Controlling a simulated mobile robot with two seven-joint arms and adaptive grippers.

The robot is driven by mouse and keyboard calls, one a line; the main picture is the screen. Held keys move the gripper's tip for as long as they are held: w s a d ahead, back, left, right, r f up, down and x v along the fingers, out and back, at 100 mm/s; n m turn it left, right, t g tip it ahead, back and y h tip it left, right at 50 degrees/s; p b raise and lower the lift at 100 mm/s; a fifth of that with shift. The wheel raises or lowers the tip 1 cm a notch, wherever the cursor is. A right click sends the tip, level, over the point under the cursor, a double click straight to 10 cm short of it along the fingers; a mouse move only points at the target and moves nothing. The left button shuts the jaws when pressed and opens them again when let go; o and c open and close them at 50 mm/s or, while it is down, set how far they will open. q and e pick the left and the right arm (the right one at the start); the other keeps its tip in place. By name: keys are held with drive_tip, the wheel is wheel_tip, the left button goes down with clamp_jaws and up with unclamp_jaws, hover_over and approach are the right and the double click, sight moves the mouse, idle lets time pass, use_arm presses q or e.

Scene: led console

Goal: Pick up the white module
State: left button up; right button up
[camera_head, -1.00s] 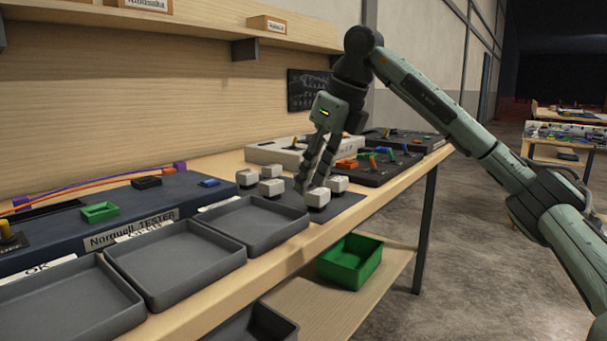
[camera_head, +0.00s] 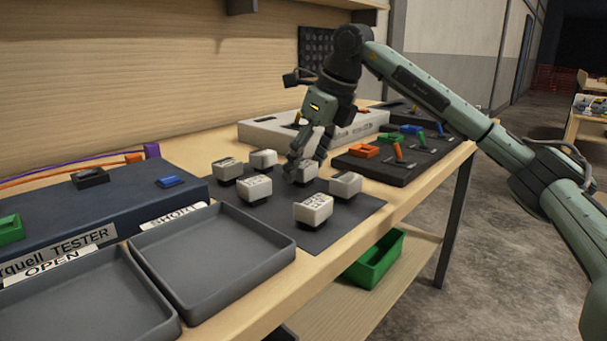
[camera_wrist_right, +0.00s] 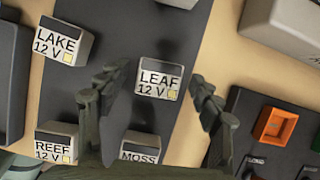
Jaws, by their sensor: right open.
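Several white modules stand on a dark mat (camera_head: 285,235) on the bench. In the right wrist view one labelled LEAF 12 V (camera_wrist_right: 160,78) lies between my right gripper's open fingers (camera_wrist_right: 155,82). Modules labelled LAKE (camera_wrist_right: 62,42), REEF (camera_wrist_right: 56,143) and MOSS (camera_wrist_right: 140,147) are around it. In the head view my right gripper (camera_head: 304,168) points down at a module (camera_head: 307,172) towards the mat's back, partly hidden by the fingers. I cannot tell whether the fingers touch it. Nearer modules (camera_head: 313,209) (camera_head: 254,188) stand in front. My left gripper is out of view.
Grey trays (camera_head: 210,258) labelled OPEN and SHORT lie in front of a dark blue tester (camera_head: 125,205). A black board (camera_head: 400,160) with coloured switches stands right of the mat. A green bin (camera_head: 375,260) sits on the lower shelf.

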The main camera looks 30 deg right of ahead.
drive_tip(key=shift+w+a+f, duration=0.15)
drive_tip(key=shift+a+f, duration=0.05)
drive_tip(key=shift+f, duration=0.5)
drive_tip(key=shift+c, duration=0.5)
drive_tip(key=c, duration=1.2)
drive_tip(key=shift+r, duration=0.1)
